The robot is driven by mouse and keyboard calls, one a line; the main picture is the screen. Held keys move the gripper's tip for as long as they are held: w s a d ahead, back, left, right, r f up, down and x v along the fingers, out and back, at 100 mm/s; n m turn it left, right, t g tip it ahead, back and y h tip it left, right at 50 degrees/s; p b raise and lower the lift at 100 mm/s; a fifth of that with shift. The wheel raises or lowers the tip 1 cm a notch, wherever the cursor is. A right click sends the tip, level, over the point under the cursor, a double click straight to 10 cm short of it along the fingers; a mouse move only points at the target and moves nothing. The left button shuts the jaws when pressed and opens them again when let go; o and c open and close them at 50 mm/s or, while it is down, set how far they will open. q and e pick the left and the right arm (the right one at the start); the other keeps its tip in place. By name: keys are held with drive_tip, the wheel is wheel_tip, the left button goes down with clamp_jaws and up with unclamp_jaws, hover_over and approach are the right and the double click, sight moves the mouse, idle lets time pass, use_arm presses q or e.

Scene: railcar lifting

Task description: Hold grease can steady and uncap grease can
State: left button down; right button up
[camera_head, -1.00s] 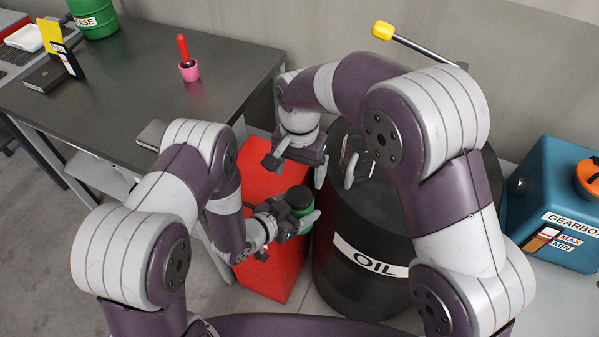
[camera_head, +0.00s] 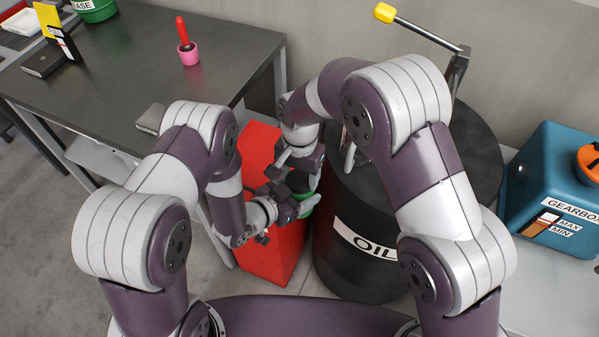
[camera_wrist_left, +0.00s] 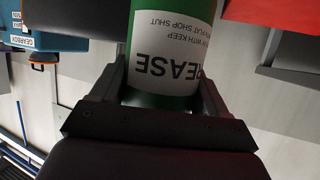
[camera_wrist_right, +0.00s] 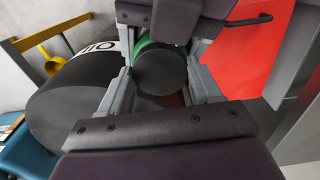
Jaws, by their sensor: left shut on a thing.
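The grease can is a green can (camera_wrist_left: 190,12) with a white label and a dark round cap (camera_wrist_right: 160,72). My left gripper (camera_head: 302,207) is shut around the can's body, and both fingers press its sides in the left wrist view. My right gripper (camera_head: 308,178) is directly above the can in the head view, hiding much of it. In the right wrist view the cap lies between the spread fingers of my right gripper (camera_wrist_right: 163,92), with a gap on each side. The cap appears to be on the can.
A red box (camera_head: 255,150) stands behind and below the grippers. A black oil drum (camera_head: 335,270) with a pump handle (camera_head: 425,35) is close on the right. A dark table (camera_head: 130,90) is at left, and a blue gearbox-oil container (camera_head: 530,190) is at far right.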

drive_tip(key=n, duration=0.3)
drive_tip(key=o, duration=1.2)
drive_tip(key=shift+r, duration=0.1)
